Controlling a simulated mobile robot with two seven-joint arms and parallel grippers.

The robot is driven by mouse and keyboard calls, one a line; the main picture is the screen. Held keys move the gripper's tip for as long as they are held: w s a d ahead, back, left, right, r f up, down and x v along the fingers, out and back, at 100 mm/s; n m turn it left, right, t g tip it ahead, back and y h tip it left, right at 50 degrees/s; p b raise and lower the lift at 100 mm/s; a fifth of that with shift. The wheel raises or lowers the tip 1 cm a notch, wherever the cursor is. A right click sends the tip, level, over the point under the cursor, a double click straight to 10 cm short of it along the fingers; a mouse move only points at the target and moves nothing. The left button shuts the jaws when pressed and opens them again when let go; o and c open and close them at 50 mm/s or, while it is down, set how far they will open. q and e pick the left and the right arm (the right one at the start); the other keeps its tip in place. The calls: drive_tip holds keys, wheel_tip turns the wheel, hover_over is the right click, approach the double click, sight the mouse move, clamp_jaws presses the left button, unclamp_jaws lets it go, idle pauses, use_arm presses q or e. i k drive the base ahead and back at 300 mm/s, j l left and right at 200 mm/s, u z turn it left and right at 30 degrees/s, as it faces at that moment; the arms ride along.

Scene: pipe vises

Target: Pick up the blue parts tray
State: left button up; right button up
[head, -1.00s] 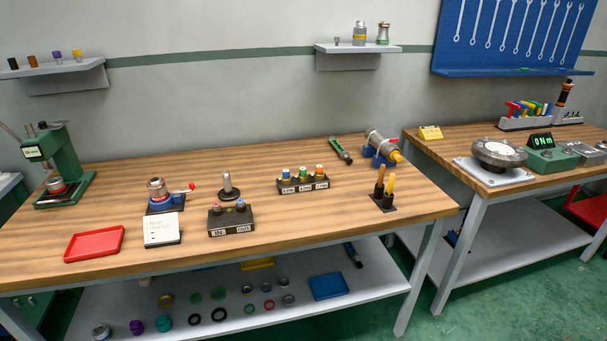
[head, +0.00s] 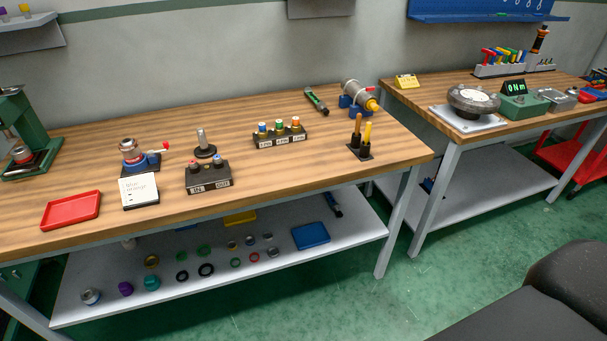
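The blue parts tray (head: 311,235) is a shallow rectangular tray. It lies on the grey lower shelf of the long workbench, near the shelf's right end, and looks empty. Neither gripper shows in the head view, so I cannot tell where they are relative to the tray.
The wooden bench top (head: 95,162) overhangs the lower shelf (head: 230,295). Rings and caps lie left of the tray, with a yellow tray (head: 240,218) behind. A bench leg (head: 397,225) stands to its right. A red tray (head: 71,210) is on top. Green floor in front is clear.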

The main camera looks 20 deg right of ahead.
sight(313, 235)
drive_tip(key=i+l+u, duration=0.15)
drive_tip(key=l, duration=0.8)
drive_tip(key=i+l+u, duration=0.15)
drive_tip(key=l, duration=0.8)
drive_tip(key=i+l+u, duration=0.15)
drive_tip(key=l, duration=0.8)
drive_tip(key=i+l+u, duration=0.15)
drive_tip(key=l, duration=0.85)
